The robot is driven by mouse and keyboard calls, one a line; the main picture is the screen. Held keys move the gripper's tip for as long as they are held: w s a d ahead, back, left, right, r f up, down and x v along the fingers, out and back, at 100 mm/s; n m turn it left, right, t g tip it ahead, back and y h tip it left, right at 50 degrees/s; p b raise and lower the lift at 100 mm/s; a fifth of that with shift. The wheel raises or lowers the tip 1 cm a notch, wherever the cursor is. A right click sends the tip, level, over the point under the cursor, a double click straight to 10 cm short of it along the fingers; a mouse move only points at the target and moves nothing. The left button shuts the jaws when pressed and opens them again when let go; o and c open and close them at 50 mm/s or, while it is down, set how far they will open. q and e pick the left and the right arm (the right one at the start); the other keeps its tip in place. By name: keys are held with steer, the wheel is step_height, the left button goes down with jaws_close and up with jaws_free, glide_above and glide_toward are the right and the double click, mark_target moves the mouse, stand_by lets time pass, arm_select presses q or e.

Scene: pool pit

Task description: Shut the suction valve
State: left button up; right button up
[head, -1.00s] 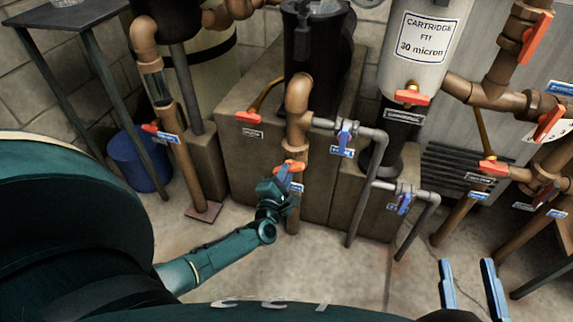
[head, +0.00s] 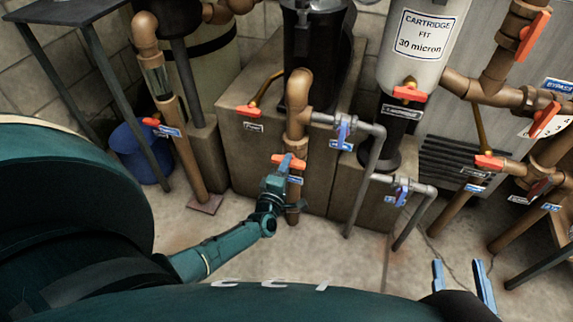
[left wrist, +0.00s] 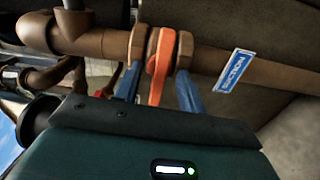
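The suction valve's orange handle (head: 289,160) is on the brown vertical pipe below the bend, left of centre in the head view. In the left wrist view the orange handle (left wrist: 160,62) appears to lie across the brown pipe, beside a blue SUCTION label (left wrist: 235,72). My left gripper (head: 290,170) is at this valve. In the left wrist view its two blue fingers (left wrist: 158,88) are open, one on each side of the handle, with small gaps visible. My right gripper (head: 462,272) is open and empty above the floor at lower right.
Blue-handled valves (head: 342,131) sit on grey pipes just right of the suction pipe. Another orange-handled valve (head: 152,122) is on a pipe to the left. A blue bucket (head: 138,152) stands under a dark table (head: 65,14). The floor (head: 330,250) in front is clear.

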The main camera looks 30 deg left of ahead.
arm_select(q)
steer(key=p+v, duration=0.2)
steer(key=v, duration=0.5)
steer(key=shift+p, duration=0.3)
steer(key=shift+r, duration=0.1)
stand_by(0.3)
